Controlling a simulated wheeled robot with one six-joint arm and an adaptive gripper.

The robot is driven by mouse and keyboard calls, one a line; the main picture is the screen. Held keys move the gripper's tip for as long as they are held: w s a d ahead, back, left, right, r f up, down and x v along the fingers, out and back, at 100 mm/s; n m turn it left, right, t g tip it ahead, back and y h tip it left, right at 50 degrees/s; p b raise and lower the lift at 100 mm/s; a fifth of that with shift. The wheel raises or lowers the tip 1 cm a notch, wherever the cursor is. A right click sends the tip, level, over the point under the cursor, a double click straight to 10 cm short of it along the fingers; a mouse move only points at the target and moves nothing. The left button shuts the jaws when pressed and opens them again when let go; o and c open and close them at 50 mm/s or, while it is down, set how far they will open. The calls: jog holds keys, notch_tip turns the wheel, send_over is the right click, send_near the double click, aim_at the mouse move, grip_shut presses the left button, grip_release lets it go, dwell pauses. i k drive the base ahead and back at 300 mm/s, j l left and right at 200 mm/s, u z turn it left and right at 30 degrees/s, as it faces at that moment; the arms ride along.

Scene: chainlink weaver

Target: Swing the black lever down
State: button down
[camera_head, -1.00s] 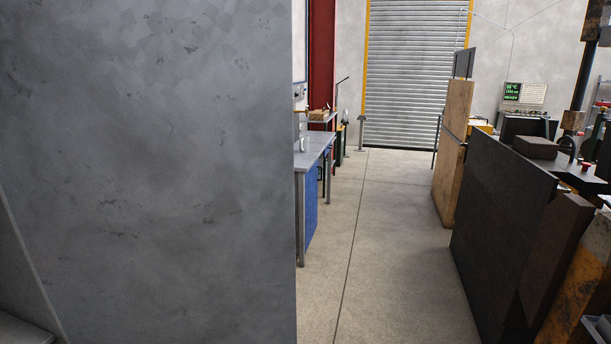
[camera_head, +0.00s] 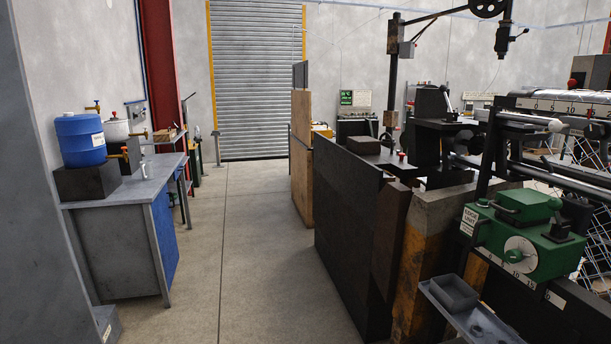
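I cannot tell for certain which part is the black lever. A green unit (camera_head: 545,245) with a pale numbered dial is on the machine at the right. A small dark handle (camera_head: 507,211) is on its top left. Farther back, a short dark arm (camera_head: 518,34) sticks out near a black wheel on an upright post. My gripper is not in view.
A clear concrete aisle (camera_head: 250,250) runs toward a roller shutter (camera_head: 255,80). A bench (camera_head: 120,210) with a blue barrel (camera_head: 80,140) stands left. A dark upright panel (camera_head: 345,225) edges the aisle at right. A grey tray (camera_head: 455,295) juts out front right.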

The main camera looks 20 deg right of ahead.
aim_at(442, 88)
jog(key=i, duration=2.3)
jog(key=i+j, duration=0.1)
jog(key=i, duration=2.2)
jog(key=i+z, duration=0.1)
jog(key=i, duration=2.2)
jog(key=z, duration=0.4)
jog(key=i+j+z, duration=0.1)
jog(key=z, duration=0.3)
jog(key=i+z, duration=0.1)
jog(key=z, duration=0.35)
jog(key=j+z, duration=0.15)
jog(key=z, duration=3.5)
